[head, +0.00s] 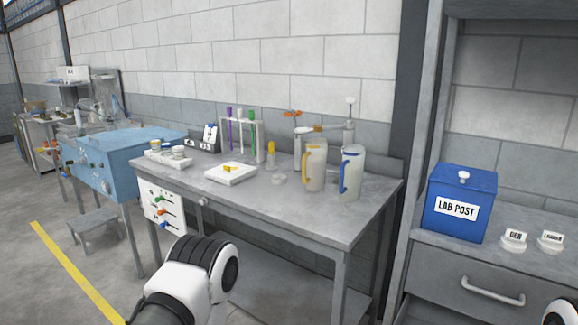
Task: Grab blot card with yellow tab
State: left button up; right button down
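A small yellow piece (231,168) sits on a flat white square tray or pad (231,178) on the grey workbench (290,205). It may be the yellow tab of the blot card, but the card's outline is too small to tell. A white and black part of my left arm shows at the bottom, in front of the bench, well short of the tray. Its fingers do not show. Only a sliver of my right arm shows at the lower right corner.
Near the tray stand a rack of coloured tubes (241,135), a white tray of small jars (168,158), a yellow-handled jug (315,165) and a blue-handled jug (351,173). A blue LAB POST box (460,204) stands on the right cabinet. The bench's front strip is clear.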

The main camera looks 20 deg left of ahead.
aim_at(232, 169)
jog(key=i+j+z, duration=0.35)
jog(key=j, duration=0.5)
jog(key=j+z, duration=0.35)
jog(key=j, duration=0.5)
jog(key=j+z, duration=0.35)
jog(key=j, duration=0.55)
